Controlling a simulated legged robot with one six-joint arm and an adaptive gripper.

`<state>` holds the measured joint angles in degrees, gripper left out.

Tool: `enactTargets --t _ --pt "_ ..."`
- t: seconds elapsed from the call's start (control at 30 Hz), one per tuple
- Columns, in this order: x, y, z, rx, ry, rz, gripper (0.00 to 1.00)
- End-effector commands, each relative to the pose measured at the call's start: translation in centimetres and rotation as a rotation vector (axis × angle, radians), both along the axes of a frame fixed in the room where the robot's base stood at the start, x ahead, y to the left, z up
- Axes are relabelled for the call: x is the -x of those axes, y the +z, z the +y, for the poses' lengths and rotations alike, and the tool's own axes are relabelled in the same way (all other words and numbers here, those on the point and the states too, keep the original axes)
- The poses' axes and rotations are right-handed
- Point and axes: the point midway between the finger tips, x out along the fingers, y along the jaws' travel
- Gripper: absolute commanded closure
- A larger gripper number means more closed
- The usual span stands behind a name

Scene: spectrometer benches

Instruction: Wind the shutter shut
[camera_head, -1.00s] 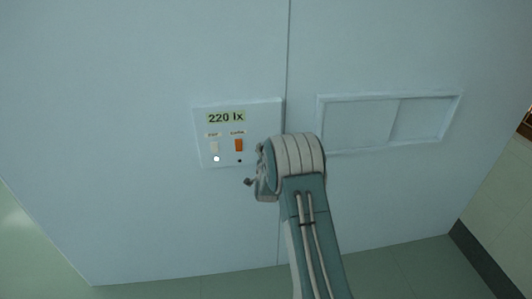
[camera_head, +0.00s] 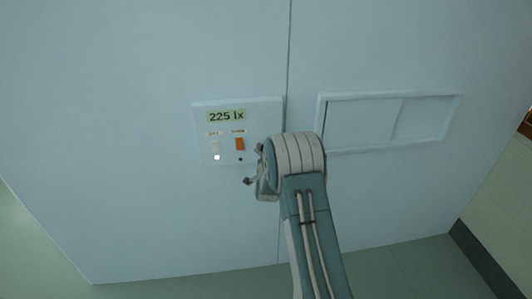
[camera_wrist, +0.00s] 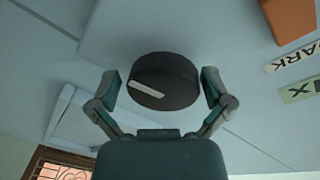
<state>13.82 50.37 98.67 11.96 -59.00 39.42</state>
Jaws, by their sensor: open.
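A round dark knob (camera_wrist: 175,70) with a white pointer bar sits on the pale wall panel in the wrist view. My gripper (camera_wrist: 161,88) is open, with one finger on each side of the knob and small gaps visible. In the head view my gripper (camera_head: 254,166) is at the lower right of the control plate (camera_head: 266,112), and my wrist hides the knob. The plate's display (camera_head: 227,116) reads 225 lx. The shutter window (camera_head: 360,123) is to the right, a pale recessed frame with a vertical panel edge right of its middle.
The plate carries a pale switch (camera_head: 215,148), an orange switch (camera_head: 239,144) and a lit white lamp (camera_head: 217,157). The orange switch also shows in the wrist view (camera_wrist: 288,18), near a label ending in "ARK" (camera_wrist: 292,58). The wall left of the plate is clear.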

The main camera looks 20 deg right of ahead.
Motion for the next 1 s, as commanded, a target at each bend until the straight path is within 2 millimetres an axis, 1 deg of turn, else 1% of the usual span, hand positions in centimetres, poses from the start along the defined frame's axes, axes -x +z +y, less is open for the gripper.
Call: enactTargets --t 0.17,0.27,0.7,0.83,1.0 --pt "0.3 0.2 0.1 0.001 -0.001 -0.005 0.00" --pt "1.3 0.3 0.6 0.001 0.000 -0.004 0.00" --pt "8.6 0.1 4.0 0.001 0.001 0.001 0.00" --pt "10.1 0.0 4.6 0.000 0.000 0.000 0.00" --pt "10.9 0.0 5.0 0.000 0.000 0.000 0.00"
